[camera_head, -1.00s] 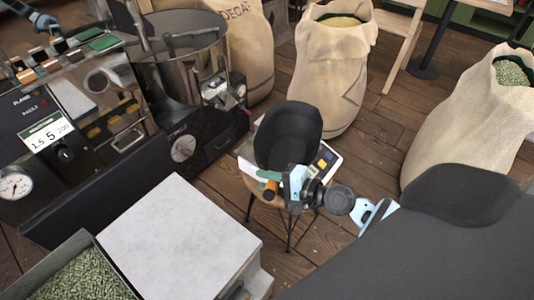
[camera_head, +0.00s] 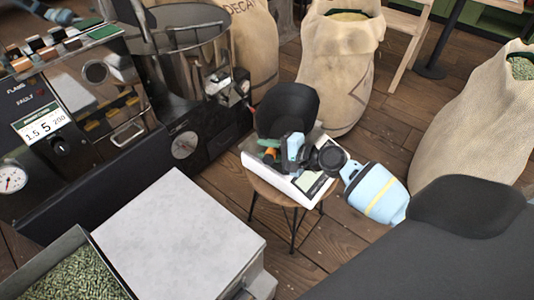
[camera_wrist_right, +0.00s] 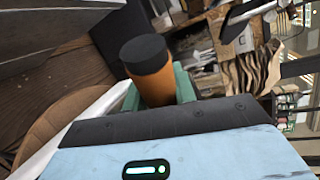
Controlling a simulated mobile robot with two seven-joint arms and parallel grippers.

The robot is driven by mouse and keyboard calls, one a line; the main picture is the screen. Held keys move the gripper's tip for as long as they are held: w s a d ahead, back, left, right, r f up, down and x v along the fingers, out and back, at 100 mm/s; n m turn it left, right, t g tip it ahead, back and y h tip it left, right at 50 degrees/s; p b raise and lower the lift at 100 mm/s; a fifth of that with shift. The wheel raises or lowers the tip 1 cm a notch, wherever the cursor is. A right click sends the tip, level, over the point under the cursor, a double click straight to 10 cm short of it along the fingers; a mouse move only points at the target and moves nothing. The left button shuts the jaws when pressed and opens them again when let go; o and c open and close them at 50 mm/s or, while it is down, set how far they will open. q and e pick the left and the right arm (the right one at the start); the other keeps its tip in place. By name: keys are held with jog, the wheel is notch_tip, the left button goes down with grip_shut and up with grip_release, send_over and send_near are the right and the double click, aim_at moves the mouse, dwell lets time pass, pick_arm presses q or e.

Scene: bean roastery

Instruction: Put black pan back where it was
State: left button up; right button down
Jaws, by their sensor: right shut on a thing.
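The black pan (camera_head: 287,104) is over the back part of a white scale (camera_head: 290,182); I cannot tell whether it touches the scale. My right gripper (camera_head: 270,152) is shut on the pan's orange handle, on the near side of the pan. In the right wrist view the orange handle (camera_wrist_right: 150,75) with its black end sits between the green fingers. The scale lies on a small round wooden stool (camera_head: 262,191), its display side uncovered. My left gripper is not in view.
A roasting machine (camera_head: 105,85) stands at the left. A pale-topped block (camera_head: 180,235) and a bin of green beans (camera_head: 75,272) are at the front left. Burlap sacks (camera_head: 337,75) stand behind the stool, and another sack (camera_head: 475,115) at the right.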

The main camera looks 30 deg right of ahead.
jog(key=shift+f, duration=0.55)
jog(key=c, duration=1.1)
grip_release()
jog(key=shift+f, duration=0.15)
jog(key=v, duration=1.2)
